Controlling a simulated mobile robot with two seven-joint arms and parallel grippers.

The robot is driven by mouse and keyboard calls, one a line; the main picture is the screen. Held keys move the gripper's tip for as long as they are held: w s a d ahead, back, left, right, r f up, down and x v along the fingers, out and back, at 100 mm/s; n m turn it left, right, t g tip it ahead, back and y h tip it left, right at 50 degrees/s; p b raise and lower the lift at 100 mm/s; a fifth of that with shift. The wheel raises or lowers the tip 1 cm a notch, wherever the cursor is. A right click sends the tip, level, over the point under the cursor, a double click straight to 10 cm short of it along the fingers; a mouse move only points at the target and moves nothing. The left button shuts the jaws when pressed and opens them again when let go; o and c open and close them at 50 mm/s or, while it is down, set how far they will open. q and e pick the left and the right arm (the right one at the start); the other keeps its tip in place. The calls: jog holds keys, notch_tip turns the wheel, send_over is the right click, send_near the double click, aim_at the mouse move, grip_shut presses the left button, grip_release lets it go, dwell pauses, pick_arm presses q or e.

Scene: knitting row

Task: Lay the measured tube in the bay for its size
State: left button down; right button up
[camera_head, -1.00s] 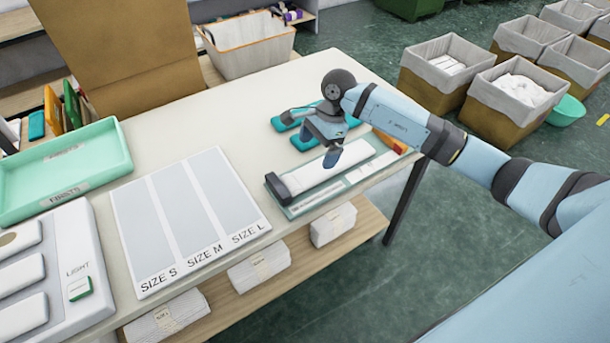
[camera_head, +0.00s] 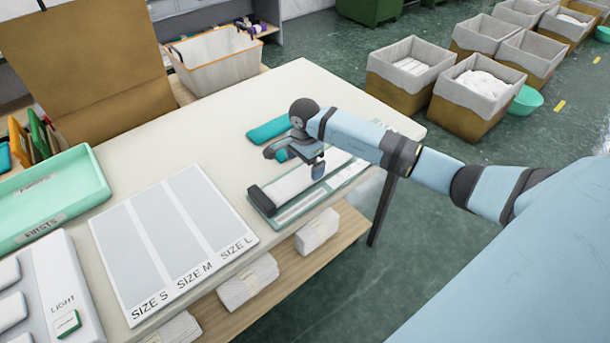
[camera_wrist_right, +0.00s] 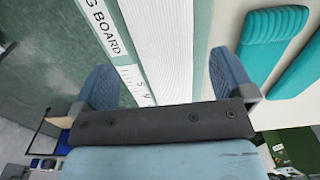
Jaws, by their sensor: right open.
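A white ribbed tube (camera_head: 289,186) lies flat along the green measuring board (camera_head: 297,208), which has a dark block at its left end. The tube (camera_wrist_right: 168,35) runs between my right fingers in the right wrist view, beside the board's printed scale (camera_wrist_right: 130,75). My right gripper (camera_head: 297,160) is open above the board, its fingers on either side of the tube (camera_wrist_right: 166,82). I cannot tell whether they touch it. The size mat (camera_head: 172,232) lies to the left, with three empty grey bays marked SIZE S, SIZE M and SIZE L. My left gripper is not in view.
Teal ribbed pieces (camera_head: 268,130) lie behind the board; two show in the right wrist view (camera_wrist_right: 271,38). A mint FIRSTS tray (camera_head: 75,205) and a white LIGHT unit (camera_head: 62,285) stand left of the mat. The table (camera_head: 215,130) is clear behind the mat.

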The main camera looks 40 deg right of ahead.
aim_at(303, 176)
jog(key=f, duration=0.3)
jog(key=f+p, duration=0.1)
jog(key=shift+w+a+f, duration=0.15)
jog(key=shift+a+f, duration=0.1)
jog(key=shift+f, duration=0.05)
jog(key=c, duration=1)
